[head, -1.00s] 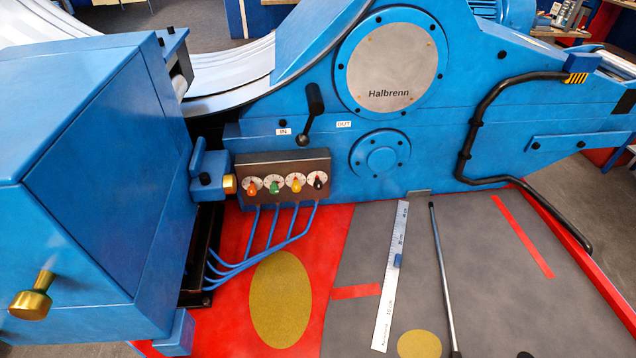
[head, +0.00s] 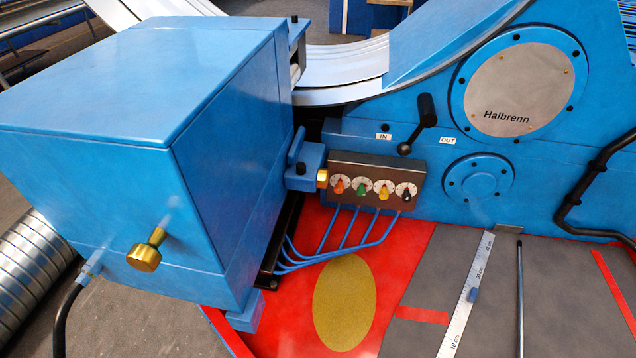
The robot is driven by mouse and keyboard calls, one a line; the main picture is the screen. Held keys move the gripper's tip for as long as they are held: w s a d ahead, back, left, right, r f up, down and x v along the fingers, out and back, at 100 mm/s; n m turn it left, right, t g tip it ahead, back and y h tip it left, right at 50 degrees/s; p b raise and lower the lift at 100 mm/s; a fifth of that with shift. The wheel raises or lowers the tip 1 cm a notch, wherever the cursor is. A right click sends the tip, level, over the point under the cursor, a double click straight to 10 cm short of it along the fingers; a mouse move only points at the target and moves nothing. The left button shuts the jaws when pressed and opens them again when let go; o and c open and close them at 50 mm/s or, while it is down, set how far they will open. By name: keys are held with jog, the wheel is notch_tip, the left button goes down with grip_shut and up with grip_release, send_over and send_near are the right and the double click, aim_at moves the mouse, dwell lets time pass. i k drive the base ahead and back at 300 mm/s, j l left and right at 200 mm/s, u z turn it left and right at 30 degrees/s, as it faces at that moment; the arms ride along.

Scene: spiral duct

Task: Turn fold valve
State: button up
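A dark valve panel (head: 378,181) stands low in front of the blue machine, with a row of small knobs on white dials. From left to right the knobs are orange (head: 339,186), green (head: 361,189), yellow-orange (head: 382,191) and black (head: 406,195). Blue hoses (head: 345,235) run from the panel's underside down to the left. None of the knobs carries a readable label, so I cannot tell which is the fold valve. My gripper is not in view.
A big blue box (head: 170,150) with a brass knob (head: 147,252) fills the left. A black-knobbed lever (head: 426,110) stands above the panel between IN and OUT labels. A steel ruler (head: 468,295) and a dark rod (head: 520,300) lie on the grey floor. A silver duct (head: 30,265) lies far left.

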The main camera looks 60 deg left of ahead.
aim_at(360, 189)
jog(key=u, duration=0.8)
